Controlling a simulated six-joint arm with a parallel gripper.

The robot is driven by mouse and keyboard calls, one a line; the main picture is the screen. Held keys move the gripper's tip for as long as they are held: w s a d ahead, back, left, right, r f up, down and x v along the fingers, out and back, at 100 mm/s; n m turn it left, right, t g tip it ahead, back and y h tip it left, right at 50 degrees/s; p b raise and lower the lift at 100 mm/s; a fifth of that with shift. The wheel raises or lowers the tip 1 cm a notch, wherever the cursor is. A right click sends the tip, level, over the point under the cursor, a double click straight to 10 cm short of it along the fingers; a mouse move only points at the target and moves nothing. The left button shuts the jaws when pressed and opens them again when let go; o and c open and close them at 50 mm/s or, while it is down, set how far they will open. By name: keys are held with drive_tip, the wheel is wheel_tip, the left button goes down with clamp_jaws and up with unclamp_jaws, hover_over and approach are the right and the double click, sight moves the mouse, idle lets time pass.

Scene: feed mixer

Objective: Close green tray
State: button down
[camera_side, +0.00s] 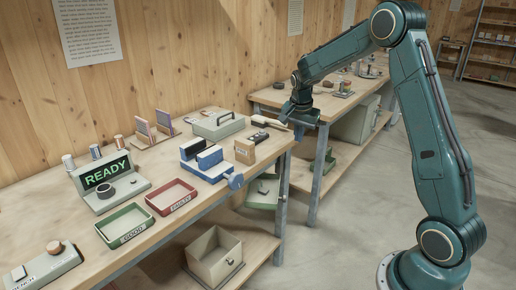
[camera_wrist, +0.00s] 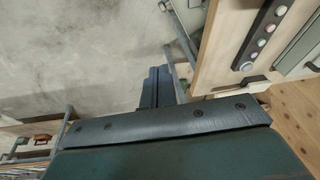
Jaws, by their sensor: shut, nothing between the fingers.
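A green tray (camera_side: 125,228) with a label on its front lies on the near bench, beside a red tray. A second green, tray-like box (camera_side: 264,191) shows below the bench's right end, near the leg; whether it slides is unclear. My gripper (camera_side: 299,132) is out over the gap between the two benches, above and right of that box and far from the labelled tray. In the wrist view my gripper (camera_wrist: 156,86) points over the grey floor, its fingers together and empty. No green tray can be made out clearly in the wrist view.
The near bench holds a red tray (camera_side: 171,196), a READY display (camera_side: 106,178), a blue vise (camera_side: 206,160) and a grey-green case (camera_side: 218,124). An open beige box (camera_side: 214,256) sits on the lower shelf. A second bench stands behind my gripper. Floor at right is clear.

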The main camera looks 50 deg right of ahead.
drive_tip(key=s+d+f+m+t+y, duration=0.1)
drive_tip(key=s+d+f+m+y, duration=0.1)
drive_tip(key=f+m, duration=0.5)
drive_tip(key=s+d+f+m+t+y, duration=0.1)
drive_tip(key=d+f+m, duration=0.4)
drive_tip(key=f, duration=0.7)
drive_tip(key=shift+s+f+m+y, duration=0.25)
drive_tip(key=shift+s+m+y, duration=0.5)
drive_tip(key=shift+m+y, duration=0.2)
drive_tip(key=shift+d+f, duration=0.1)
drive_tip(key=shift+f, duration=0.05)
drive_tip(key=w+a+f, duration=0.4)
drive_tip(key=w+f, duration=0.2)
drive_tip(key=f, duration=0.3)
drive_tip(key=shift+w, duration=0.35)
